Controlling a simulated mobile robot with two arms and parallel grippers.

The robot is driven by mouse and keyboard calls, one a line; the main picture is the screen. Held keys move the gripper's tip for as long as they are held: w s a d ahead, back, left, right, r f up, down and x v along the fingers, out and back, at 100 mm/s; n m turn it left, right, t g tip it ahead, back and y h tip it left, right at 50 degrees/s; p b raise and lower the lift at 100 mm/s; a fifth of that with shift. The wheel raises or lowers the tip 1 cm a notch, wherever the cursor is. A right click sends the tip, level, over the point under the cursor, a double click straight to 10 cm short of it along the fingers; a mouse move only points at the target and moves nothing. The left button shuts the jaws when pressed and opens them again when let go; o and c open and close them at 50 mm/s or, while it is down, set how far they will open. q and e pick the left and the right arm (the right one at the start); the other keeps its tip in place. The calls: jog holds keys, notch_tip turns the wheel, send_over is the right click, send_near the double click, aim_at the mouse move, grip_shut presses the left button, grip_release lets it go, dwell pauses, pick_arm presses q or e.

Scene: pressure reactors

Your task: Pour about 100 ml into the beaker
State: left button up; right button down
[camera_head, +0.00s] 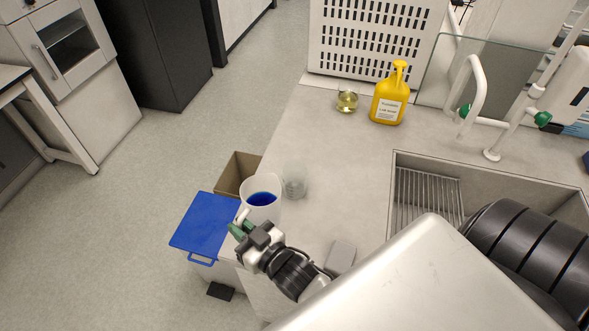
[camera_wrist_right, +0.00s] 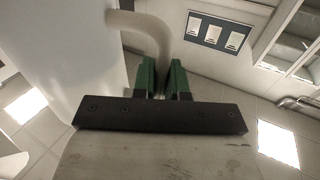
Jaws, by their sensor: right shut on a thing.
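A white jug (camera_head: 273,184) with dark blue liquid in it is at the left edge of the counter in the head view. My right gripper (camera_head: 240,228) is shut on its handle. In the right wrist view the curved pale handle (camera_wrist_right: 158,35) passes between the green fingers, and the jug's white wall (camera_wrist_right: 60,60) fills the upper left. The jug looks close to upright; its base is hidden, so I cannot tell its height. A clear glass beaker (camera_head: 295,184) stands on the counter just right of the jug and looks empty. My left gripper is not in view.
A small flask of yellowish liquid (camera_head: 347,101) and a yellow soap bottle (camera_head: 388,104) stand at the back. A sink (camera_head: 428,163) with a white tap (camera_head: 476,85) is on the right. A blue-lidded bin (camera_head: 205,225) stands off the counter's left edge. The middle counter is clear.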

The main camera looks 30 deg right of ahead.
aim_at(243, 189)
jog(key=shift+w+d+f+m+b, duration=0.3)
jog(key=shift+d+m, duration=0.15)
jog(key=shift+m, duration=0.25)
jog(key=shift+w+d+m+g, duration=0.3)
jog(key=shift+d+m, duration=0.35)
jog(key=shift+m, duration=0.25)
jog(key=d+r+m+p, duration=0.1)
jog(key=w+d+r+m, duration=0.1)
jog(key=r, duration=0.1)
jog(key=d+r+m+p, duration=0.1)
jog(key=shift+w+d+r+g+p, duration=0.2)
jog(key=shift+w+d+g+p, duration=0.1)
jog(key=shift+p, duration=0.05)
jog(key=shift+w+d+r+m+g+y+p, duration=0.2)
jog(key=shift+d+r+m, duration=0.15)
jog(key=shift+r+m, duration=0.15)
jog(key=shift+w+d+r+m+g+y+p, duration=0.1)
jog(key=shift+d+r+m+p, duration=0.15)
jog(key=shift+r+m, duration=0.25)
jog(key=shift+w+d+r+m, duration=0.15)
jog(key=shift+d+r+m, duration=0.25)
jog(key=shift+r, duration=0.15)
jog(key=shift+d+r+m, duration=0.1)
jog(key=shift+r+m, duration=0.2)
jog(key=shift+w+d+r+m+g+p, duration=0.35)
jog(key=shift+d+r+m, duration=0.25)
jog(key=shift+r+m, duration=0.1)
